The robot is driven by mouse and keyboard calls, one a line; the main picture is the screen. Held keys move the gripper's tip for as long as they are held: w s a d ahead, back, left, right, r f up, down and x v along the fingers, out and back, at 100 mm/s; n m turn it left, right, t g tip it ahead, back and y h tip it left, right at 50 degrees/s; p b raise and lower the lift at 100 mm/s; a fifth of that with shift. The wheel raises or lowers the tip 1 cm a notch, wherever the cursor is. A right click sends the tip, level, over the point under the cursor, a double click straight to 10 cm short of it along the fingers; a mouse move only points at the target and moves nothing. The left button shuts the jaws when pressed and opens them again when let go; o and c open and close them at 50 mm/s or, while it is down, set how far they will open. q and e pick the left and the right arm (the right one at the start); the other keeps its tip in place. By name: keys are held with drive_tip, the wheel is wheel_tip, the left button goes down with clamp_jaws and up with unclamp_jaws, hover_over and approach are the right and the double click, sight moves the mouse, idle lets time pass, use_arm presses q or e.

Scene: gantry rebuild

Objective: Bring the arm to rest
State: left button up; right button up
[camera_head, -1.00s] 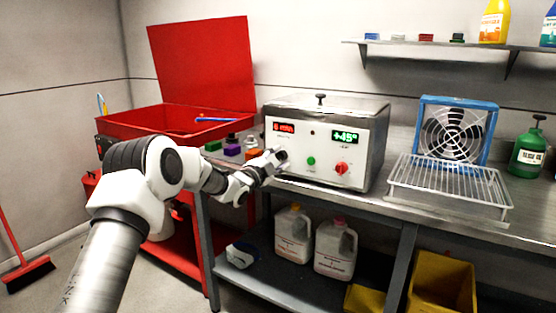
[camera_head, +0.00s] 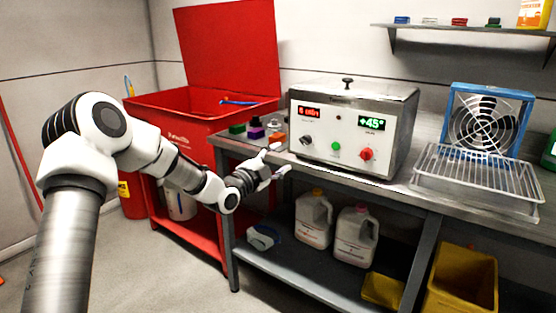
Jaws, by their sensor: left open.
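My left arm comes in from the left of the head view, and its gripper (camera_head: 276,161) is open and empty. The gripper hovers by the front edge of the steel bench, just left of and below the white-fronted machine (camera_head: 342,133). It looks apart from the machine. The machine has a red display, a green display reading +45°, a green button and a red knob (camera_head: 366,154). A dark knob (camera_head: 306,139) shows at the left of its front. My right gripper is not in view.
A red parts washer (camera_head: 195,112) with its lid up stands left of the bench. Small coloured blocks (camera_head: 255,129) sit beside the machine. A wire rack (camera_head: 478,178) and blue-framed fan (camera_head: 490,125) are at right. White jugs (camera_head: 313,220) and a yellow bin (camera_head: 462,285) are below.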

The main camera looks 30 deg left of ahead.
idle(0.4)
use_arm(q)
drive_tip(key=s+d+f+g+h, duration=0.15)
drive_tip(key=d+f, duration=0.25)
drive_tip(key=f, duration=0.4)
drive_tip(key=s+d+f+m+g, duration=0.1)
drive_tip(key=s+d+f+g, duration=0.2)
drive_tip(key=f, duration=0.5)
drive_tip(key=d+f+g, duration=0.2)
drive_tip(key=d+f, duration=0.3)
drive_tip(key=f, duration=0.4)
drive_tip(key=s+d+f+n+g, duration=0.1)
drive_tip(key=s+d+f+g, duration=0.35)
drive_tip(key=s+f, duration=0.6)
drive_tip(key=s+d+f+n+g+y, duration=0.1)
drive_tip(key=s+d+f+n+g, duration=0.1)
drive_tip(key=s+f, duration=0.5)
drive_tip(key=s+d+f+n+g, duration=0.2)
drive_tip(key=s+f+n, duration=0.1)
drive_tip(key=s, duration=0.7)
drive_tip(key=s+a+n+g+y, duration=0.2)
drive_tip(key=s+n+g, duration=0.2)
drive_tip(key=s+n, duration=0.7)
wheel_tip(320, 180, up, 16)
drive_tip(key=s+m+p, duration=0.1)
drive_tip(key=p, duration=1.4)
drive_tip(key=shift+s+m, duration=0.35)
drive_tip(key=shift+m, duration=0.05)
